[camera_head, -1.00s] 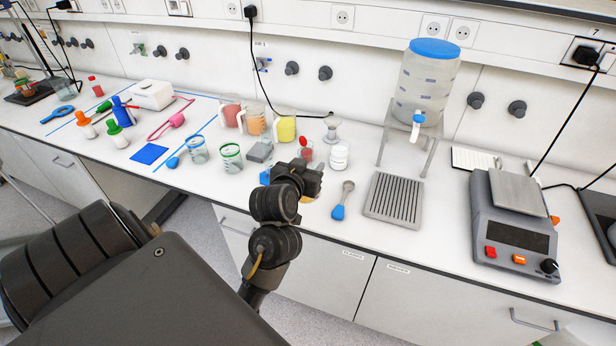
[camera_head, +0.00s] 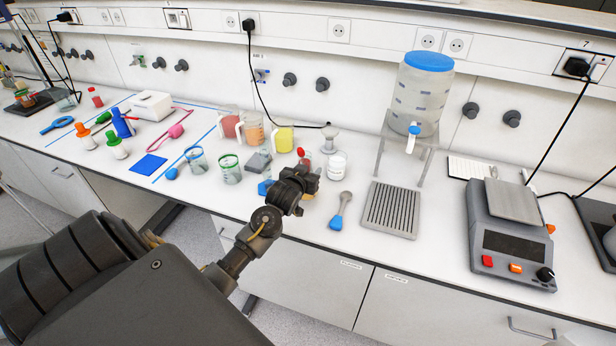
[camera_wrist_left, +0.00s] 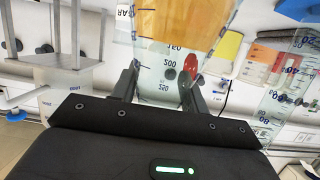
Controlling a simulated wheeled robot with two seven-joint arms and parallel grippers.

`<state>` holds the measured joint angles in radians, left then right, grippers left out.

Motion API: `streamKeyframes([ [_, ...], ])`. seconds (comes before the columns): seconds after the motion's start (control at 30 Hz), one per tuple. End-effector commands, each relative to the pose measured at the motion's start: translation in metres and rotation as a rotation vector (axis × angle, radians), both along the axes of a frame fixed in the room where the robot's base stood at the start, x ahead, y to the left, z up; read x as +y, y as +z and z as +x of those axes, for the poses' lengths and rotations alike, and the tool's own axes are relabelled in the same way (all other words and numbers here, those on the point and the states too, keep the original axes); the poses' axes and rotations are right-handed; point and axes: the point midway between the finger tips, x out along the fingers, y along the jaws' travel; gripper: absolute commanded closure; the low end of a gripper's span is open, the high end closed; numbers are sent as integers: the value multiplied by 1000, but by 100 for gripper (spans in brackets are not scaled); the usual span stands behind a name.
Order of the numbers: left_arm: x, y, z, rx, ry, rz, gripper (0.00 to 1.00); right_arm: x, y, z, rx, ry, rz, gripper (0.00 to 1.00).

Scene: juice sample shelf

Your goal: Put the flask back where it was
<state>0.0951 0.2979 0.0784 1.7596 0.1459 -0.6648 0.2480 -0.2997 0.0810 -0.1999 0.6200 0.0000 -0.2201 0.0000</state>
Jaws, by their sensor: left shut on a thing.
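My left gripper (camera_head: 306,180) is shut on the flask, above the front part of the bench. In the left wrist view the clear flask (camera_wrist_left: 160,62) stands between the two fingers (camera_wrist_left: 160,90). It has blue graduation marks and an orange tint in the part at the top of the picture. In the head view the gripper hides most or all of the flask. My right gripper is not in view.
A white jar (camera_head: 336,167) and a blue-ended scoop (camera_head: 341,212) are right of the gripper. Beakers (camera_head: 229,170) stand to its left, pitchers (camera_head: 283,139) behind. A grey drain tray (camera_head: 391,209) lies before the dispenser (camera_head: 421,95). A scale (camera_head: 508,240) is farther right.

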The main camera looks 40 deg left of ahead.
Motion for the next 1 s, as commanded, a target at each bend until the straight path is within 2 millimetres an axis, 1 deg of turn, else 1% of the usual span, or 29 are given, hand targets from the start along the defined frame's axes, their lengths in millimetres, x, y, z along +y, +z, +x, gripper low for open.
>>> streamKeyframes([
  [0.17, 1, -1, 2, -3, 0, 1, 87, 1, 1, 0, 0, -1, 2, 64],
  [0.23, 3, -7, 4, 1, 0, 0, 87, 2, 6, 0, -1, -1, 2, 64],
  [0.33, 3, -20, 3, 3, 0, -1, 87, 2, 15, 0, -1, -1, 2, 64],
  [0.4, 3, -28, 3, 1, 0, 0, 87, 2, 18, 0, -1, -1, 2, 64],
  [0.5, 3, -34, 3, -1, 0, 0, 87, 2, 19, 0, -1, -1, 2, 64],
  [0.87, 3, -39, 3, -3, 0, 1, 87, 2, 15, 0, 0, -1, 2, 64],
  [0.9, 3, -39, 3, -1, 0, 0, 51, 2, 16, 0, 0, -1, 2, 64],
  [1.0, 3, -39, 3, -1, 0, 0, 38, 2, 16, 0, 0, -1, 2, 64],
])
